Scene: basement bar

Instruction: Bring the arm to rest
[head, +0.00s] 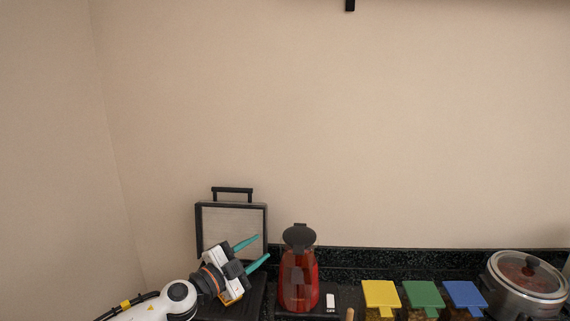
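My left arm (163,304) comes in from the lower left, white with an orange and black wrist. My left gripper (261,253) has two teal fingers that stand apart, pointing up and to the right. Nothing shows between them. The gripper is in front of a dark-framed panel with a top handle (231,228), just left of a red kettle (299,275). I cannot tell whether it touches either one. My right gripper does not show.
The red kettle has a black lid and stands on a dark base. Right of it are containers with yellow (381,294), green (423,295) and blue (464,295) lids, then a silver cooker (527,283). A dark speckled backsplash (400,262) runs behind.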

